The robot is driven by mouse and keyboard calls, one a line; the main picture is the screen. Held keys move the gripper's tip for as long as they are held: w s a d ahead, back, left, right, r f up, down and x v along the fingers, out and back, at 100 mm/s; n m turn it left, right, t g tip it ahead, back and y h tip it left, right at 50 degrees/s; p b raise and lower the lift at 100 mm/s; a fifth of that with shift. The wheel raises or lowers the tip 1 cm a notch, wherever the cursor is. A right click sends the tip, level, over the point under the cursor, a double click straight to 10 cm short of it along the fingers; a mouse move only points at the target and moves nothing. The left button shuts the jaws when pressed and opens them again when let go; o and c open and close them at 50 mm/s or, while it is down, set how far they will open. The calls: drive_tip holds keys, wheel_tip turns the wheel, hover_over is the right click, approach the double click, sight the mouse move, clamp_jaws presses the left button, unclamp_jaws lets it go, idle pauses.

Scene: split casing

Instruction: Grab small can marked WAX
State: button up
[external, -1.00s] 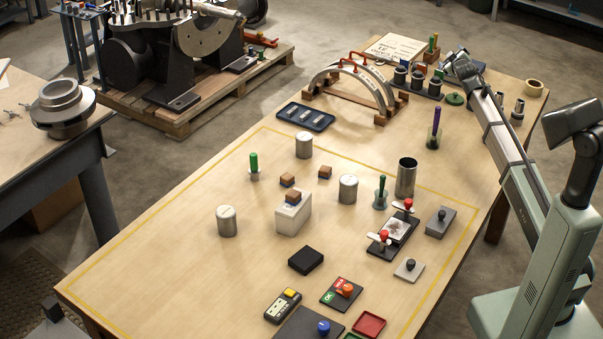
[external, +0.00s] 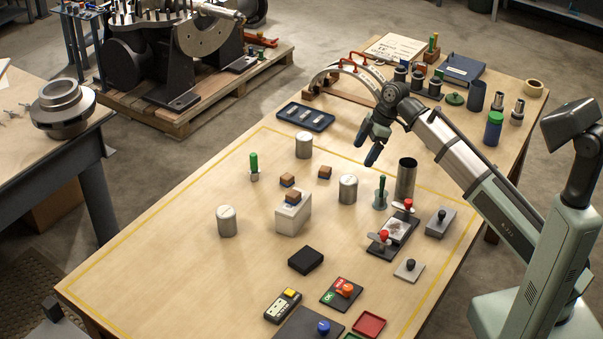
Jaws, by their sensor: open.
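Three small silver cans with pale lids stand upright on the wooden table: a back can (external: 304,146), a right can (external: 348,190) and a front left can (external: 227,222). Their markings are too small to read, so I cannot tell which says WAX. My gripper (external: 368,147) is open and empty, tilted in the air above the far half of the table. In the picture it is right of the back can and above the right can, apart from both.
A taller open metal cylinder (external: 406,178) and a green-handled tool (external: 380,193) stand near the right can. A white block (external: 292,215) with a brown block on top stands between the cans. A black tray (external: 305,117) lies behind. The left front tabletop is clear.

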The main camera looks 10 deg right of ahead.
sight(352, 178)
drive_tip(key=shift+n+g, duration=0.3)
drive_tip(key=x, duration=0.3)
drive_tip(key=s+x, duration=0.1)
drive_tip(key=x, duration=0.5)
drive_tip(key=shift+s+a+r, duration=0.2)
drive_tip(key=shift+s+a, duration=0.05)
drive_tip(key=shift+s, duration=0.1)
drive_tip(key=shift+x, duration=2.6)
drive_tip(key=shift+s+r, duration=0.1)
drive_tip(key=shift+s, duration=0.05)
drive_tip(key=shift+c, duration=0.4)
drive_tip(key=c, duration=1.2)
drive_tip(key=shift+o, duration=0.2)
drive_tip(key=shift+r, duration=0.1)
